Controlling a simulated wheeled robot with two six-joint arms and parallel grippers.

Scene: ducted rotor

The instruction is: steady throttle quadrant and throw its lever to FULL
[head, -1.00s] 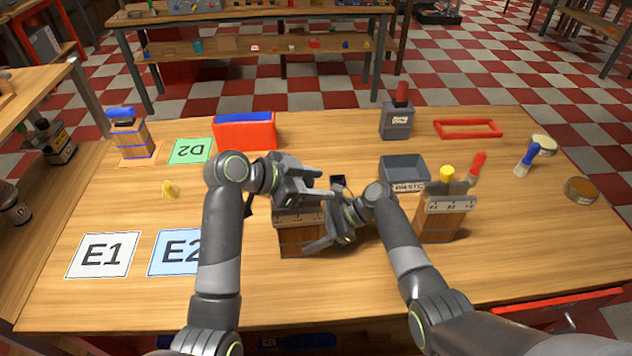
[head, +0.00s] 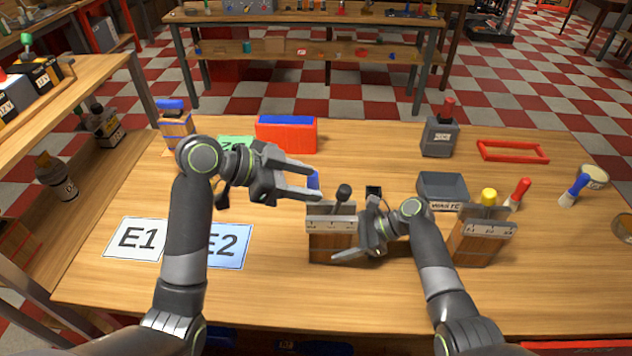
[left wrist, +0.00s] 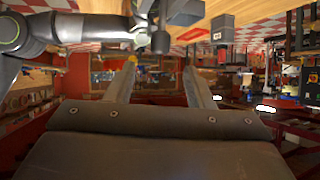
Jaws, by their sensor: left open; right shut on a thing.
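The throttle quadrant (head: 330,245) is a wooden box with a pale marked plate on top, standing upright near the middle of the table. Its lever (head: 343,193) has a dark round knob and stands up from the plate, right of its middle; the plate's marks are too small to read. My right gripper (head: 357,234) is shut on the quadrant from the right and hides part of that side. My left gripper (head: 314,182) is open and empty, up and left of the lever, apart from it. Its open fingers also show in the left wrist view (left wrist: 160,85).
A similar wooden box (head: 476,248) with a yellow knob stands to the right. A grey waste bin (head: 443,187) is behind it. A red box with a blue top (head: 286,137) stands behind my left gripper. Cards E1 (head: 136,238) and E2 (head: 229,245) lie at left.

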